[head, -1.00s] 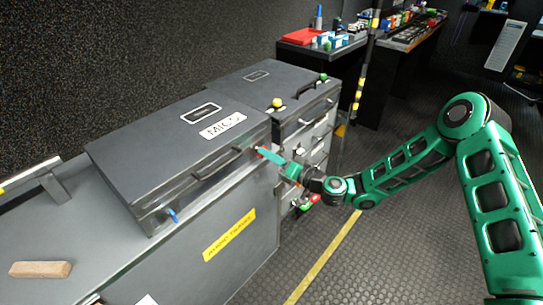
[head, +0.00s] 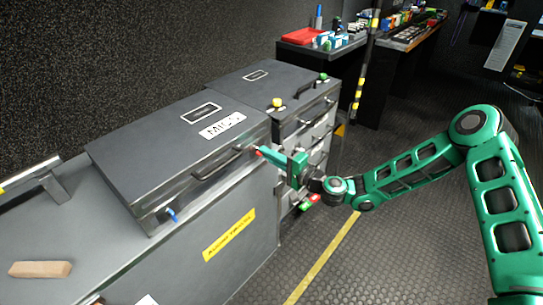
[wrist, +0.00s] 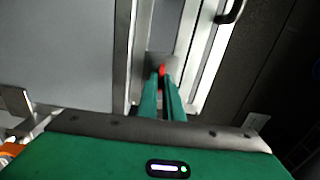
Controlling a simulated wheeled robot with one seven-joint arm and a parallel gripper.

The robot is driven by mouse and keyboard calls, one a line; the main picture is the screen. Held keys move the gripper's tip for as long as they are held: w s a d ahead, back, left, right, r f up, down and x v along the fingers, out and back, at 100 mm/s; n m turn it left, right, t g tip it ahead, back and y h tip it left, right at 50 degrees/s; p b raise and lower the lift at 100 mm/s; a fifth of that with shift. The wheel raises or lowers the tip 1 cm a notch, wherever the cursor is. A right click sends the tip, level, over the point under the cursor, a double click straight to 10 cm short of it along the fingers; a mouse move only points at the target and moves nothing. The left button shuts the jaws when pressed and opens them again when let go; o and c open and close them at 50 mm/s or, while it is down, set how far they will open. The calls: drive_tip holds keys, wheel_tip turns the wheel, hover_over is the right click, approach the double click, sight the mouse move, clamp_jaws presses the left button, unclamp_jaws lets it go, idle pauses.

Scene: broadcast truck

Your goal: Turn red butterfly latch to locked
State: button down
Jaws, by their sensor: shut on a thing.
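The red butterfly latch (head: 259,151) is on the front of the case labelled MICS, near its right end. Only a small red part shows. In the wrist view the red latch (wrist: 162,70) sits between the tips of my green fingers, on a metal plate. My gripper (head: 268,154) is at the case front, shut on the red latch. The fingers hide most of the latch, so its angle cannot be told. The MICS case (head: 163,158) has its lid down.
A blue latch (head: 172,215) is at the case's left front, and a dark handle (head: 218,163) lies between the latches. A second case (head: 262,82) with yellow and green knobs stands behind. A wooden block (head: 40,269) lies on the counter. The floor at right is open.

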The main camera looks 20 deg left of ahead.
drive_tip(key=shift+a+r+m, duration=0.25)
drive_tip(key=shift+m, duration=0.05)
drive_tip(key=c, duration=1.9)
unclamp_jaws()
drive_tip(key=shift+f, duration=0.15)
drive_tip(key=shift+f, duration=0.15)
drive_tip(key=shift+d, duration=0.15)
drive_tip(key=v, duration=1)
drive_tip(key=shift+s+d, duration=0.1)
drive_tip(key=shift+d, duration=0.1)
